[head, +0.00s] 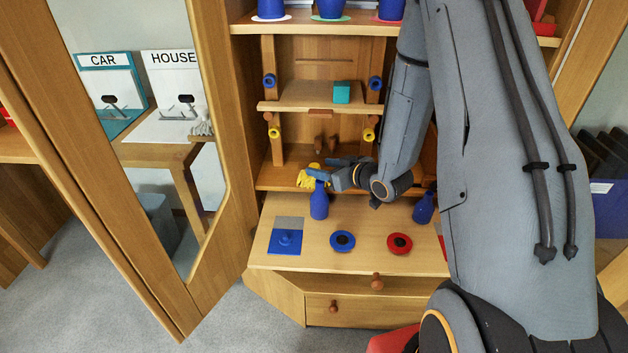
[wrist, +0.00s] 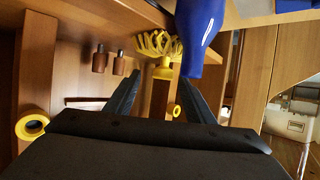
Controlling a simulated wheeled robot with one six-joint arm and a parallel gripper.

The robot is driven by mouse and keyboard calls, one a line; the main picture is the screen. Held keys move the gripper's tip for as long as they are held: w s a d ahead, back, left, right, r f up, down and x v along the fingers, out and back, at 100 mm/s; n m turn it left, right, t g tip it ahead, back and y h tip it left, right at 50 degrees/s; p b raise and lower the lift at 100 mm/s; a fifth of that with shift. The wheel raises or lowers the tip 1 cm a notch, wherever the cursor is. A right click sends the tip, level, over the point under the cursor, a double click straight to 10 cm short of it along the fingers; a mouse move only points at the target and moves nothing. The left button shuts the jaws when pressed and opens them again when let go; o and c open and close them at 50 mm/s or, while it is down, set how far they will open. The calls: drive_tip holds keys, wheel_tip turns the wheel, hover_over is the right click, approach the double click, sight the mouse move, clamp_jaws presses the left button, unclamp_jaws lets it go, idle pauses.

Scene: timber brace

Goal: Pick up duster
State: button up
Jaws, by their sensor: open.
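The duster (head: 308,178) looks to be the yellow frilled thing at the left of the low shelf, behind a blue bottle (head: 319,203). In the wrist view the duster (wrist: 160,45) shows a frilled yellow head and a short yellow stem below it, lined up between my fingers. My gripper (head: 327,172) reaches in from the right, close to the duster. In the wrist view my gripper (wrist: 160,95) is open, its two dark fingers apart. The lower end of the stem lies near the fingertips; I cannot tell whether they touch.
The blue bottle (wrist: 200,30) stands close by the duster and my right finger. Two brown pegs (wrist: 110,62) and a yellow ring (wrist: 32,124) are at the left. A shelf board (head: 300,98) with a teal block (head: 342,92) is above. Blue and red discs (head: 400,243) lie in front.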

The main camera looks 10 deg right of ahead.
sight(312, 164)
drive_tip(key=shift+a+x, duration=0.15)
drive_tip(key=shift+x, duration=1.8)
drive_tip(key=shift+a+x, duration=0.2)
drive_tip(key=shift+x, duration=1.8)
drive_tip(key=shift+s+r, duration=0.1)
drive_tip(key=shift+r, duration=0.05)
drive_tip(key=c, duration=1.2)
drive_tip(key=shift+o, duration=0.2)
drive_tip(key=shift+r, duration=0.1)
drive_tip(key=shift+s+d+r, duration=0.1)
drive_tip(key=shift+r, duration=0.15)
wheel_tip(312, 164, up, 6)
drive_tip(key=shift+r, duration=0.1)
drive_tip(key=s+d, duration=0.4)
drive_tip(key=s, duration=0.4)
drive_tip(key=s+d, duration=0.5)
drive_tip(key=s, duration=0.4)
drive_tip(key=shift+s, duration=0.3)
